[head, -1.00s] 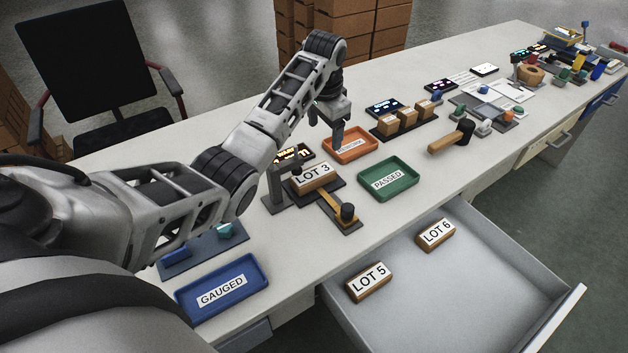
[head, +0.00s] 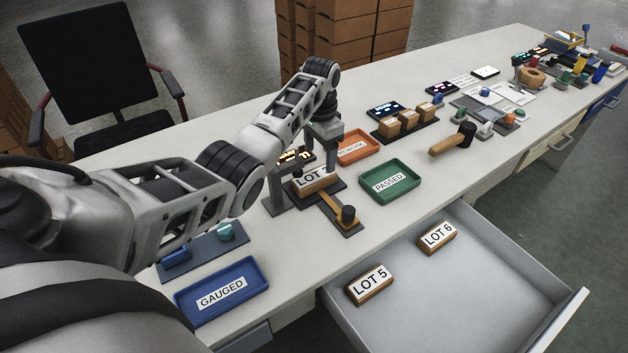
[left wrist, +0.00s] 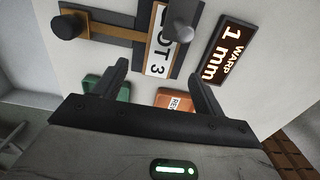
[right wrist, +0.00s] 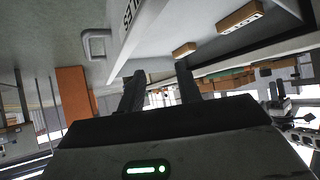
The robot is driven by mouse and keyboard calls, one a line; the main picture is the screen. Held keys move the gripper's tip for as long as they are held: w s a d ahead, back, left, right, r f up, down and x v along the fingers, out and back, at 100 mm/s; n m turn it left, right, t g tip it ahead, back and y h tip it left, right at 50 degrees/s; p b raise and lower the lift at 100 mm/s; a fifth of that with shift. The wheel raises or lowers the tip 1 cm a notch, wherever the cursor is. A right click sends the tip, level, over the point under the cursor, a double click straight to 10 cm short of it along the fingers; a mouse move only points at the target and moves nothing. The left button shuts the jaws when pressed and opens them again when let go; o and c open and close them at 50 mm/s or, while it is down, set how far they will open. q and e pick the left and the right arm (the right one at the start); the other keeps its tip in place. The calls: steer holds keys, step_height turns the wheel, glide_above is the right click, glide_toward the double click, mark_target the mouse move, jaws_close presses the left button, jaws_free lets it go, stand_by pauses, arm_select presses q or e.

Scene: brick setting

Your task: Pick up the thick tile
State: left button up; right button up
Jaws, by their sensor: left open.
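The LOT 3 tile (head: 313,184), a wooden block with a white label, sits on a dark gauge stand (head: 334,194). My left gripper (head: 320,166) is open and empty, above and just behind that tile. In the left wrist view the tile (left wrist: 156,66) lies ahead of the spread fingers (left wrist: 159,80), partly covered by a grey rod. The LOT 5 tile (head: 369,285) and LOT 6 tile (head: 437,237) lie in the open drawer. My right gripper (right wrist: 160,82) shows only in its wrist view, open and empty. Which tile is thick I cannot tell.
A blue GAUGED tray (head: 258,268), green PASSED tray (head: 414,180) and orange REWORK tray (head: 372,139) surround the stand. A mallet (head: 446,143) lies to the right. The drawer (head: 500,278) juts out in front.

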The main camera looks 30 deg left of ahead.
mark_target(316, 175)
arm_select(q)
steer(key=shift+s+a+f, duration=0.1)
steer(key=shift+s+f, duration=0.1)
steer(key=shift+f, duration=1.3)
steer(key=shift+s+a+f, duration=0.1)
steer(key=shift+s+f, duration=0.05)
steer(key=shift+f, duration=1.3)
steer(key=c, duration=1.1)
